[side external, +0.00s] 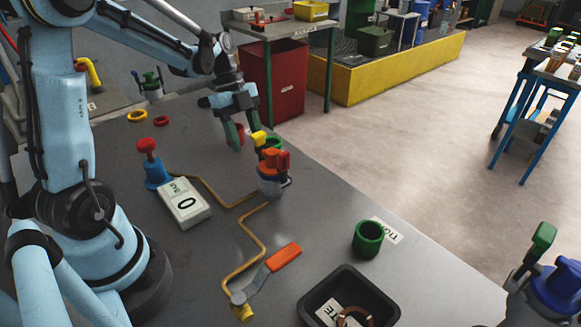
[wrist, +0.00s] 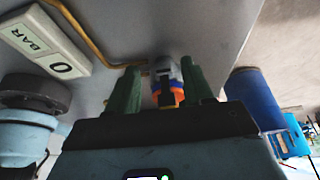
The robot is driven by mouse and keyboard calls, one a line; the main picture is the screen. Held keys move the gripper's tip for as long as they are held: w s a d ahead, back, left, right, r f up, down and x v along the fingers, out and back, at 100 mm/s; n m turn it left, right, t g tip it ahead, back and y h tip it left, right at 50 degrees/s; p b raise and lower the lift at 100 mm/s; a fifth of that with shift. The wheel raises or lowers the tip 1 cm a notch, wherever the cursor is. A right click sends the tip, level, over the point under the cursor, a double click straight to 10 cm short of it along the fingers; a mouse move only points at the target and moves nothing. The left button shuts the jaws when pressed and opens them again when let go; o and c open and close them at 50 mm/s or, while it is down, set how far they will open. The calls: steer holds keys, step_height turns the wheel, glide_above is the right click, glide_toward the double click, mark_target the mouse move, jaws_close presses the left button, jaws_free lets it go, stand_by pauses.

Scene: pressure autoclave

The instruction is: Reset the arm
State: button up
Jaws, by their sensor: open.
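My gripper (side external: 247,132) is open above the far part of the grey bench, its two green fingers apart and pointing down. In the wrist view its fingers (wrist: 160,68) stand on either side of a grey and orange fitting, with no clear contact. In the side view a small grey vessel with a red-orange top (side external: 272,176) stands in front of and below my gripper. Brass pipes link it to a blue valve with a red knob (side external: 149,160) and an orange-handled lever valve (side external: 272,265). A white gauge box (side external: 184,203) reads 0 BAR.
A green cup (side external: 368,238) stands at the bench's right edge. A black tray (side external: 306,303) holds a copper ring. Red and yellow rings (side external: 137,116) lie at the far left. A red cup (side external: 235,138) is beside my fingers. A red bin (side external: 275,80) stands behind the bench.

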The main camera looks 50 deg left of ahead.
steer(key=shift+v, duration=2.5)
steer(key=shift+a+f, duration=0.1)
steer(key=d+f+y, duration=0.2)
steer(key=d+y, duration=0.3)
steer(key=y, duration=0.1)
steer(key=shift+d, duration=0.35)
steer(key=shift+f, duration=0.1)
steer(key=shift+a, duration=0.1)
